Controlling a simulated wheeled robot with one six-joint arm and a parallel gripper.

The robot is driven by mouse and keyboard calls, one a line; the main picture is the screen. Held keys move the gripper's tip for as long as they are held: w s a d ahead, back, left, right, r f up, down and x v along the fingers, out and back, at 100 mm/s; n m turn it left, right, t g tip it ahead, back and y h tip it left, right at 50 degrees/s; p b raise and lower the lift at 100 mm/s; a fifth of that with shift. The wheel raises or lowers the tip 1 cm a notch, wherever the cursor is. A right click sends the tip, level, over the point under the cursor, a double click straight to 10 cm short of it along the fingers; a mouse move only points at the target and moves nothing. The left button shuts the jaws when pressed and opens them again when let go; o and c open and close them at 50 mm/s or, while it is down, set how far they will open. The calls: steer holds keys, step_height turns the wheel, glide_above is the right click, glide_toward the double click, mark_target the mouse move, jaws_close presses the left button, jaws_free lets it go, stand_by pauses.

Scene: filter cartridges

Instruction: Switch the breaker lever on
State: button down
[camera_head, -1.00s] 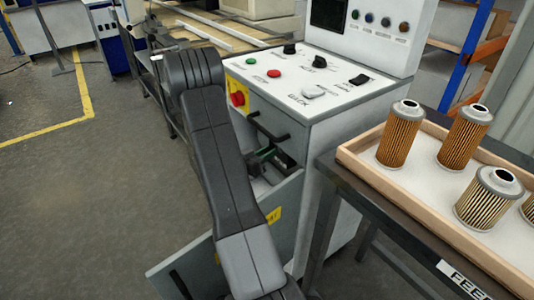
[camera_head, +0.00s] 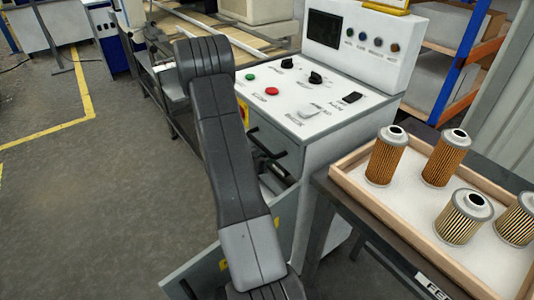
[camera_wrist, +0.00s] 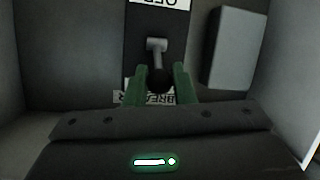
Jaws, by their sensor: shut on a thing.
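The breaker lever (camera_wrist: 157,46) shows in the wrist view as a grey stem on a dark plate, with a dark ball knob (camera_wrist: 160,80) at its near end. My gripper (camera_wrist: 160,86) has green fingers, one on each side of the knob, and is shut on it. A white label partly reading "OFF" (camera_wrist: 158,3) appears upside down above the lever. A "BREAKER" label (camera_wrist: 133,97) is partly hidden by the fingers. In the head view the lever and my gripper are hidden behind my arm and the cabinet.
The control cabinet (camera_head: 300,150) carries buttons and knobs, and its lower door (camera_head: 195,275) hangs open. In the wrist view a grey box (camera_wrist: 232,48) stands right of the lever. A wooden tray (camera_head: 385,220) with several filter cartridges (camera_head: 446,158) sits on the right-hand table.

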stand_by(0.3)
steer(key=c, duration=1.3)
jaws_free()
steer(key=p+v, duration=0.1)
steer(key=v, duration=1.2)
steer(key=shift+s+a+r, duration=0.2)
steer(key=shift+s+a, duration=0.05)
steer(key=shift+d, duration=0.1)
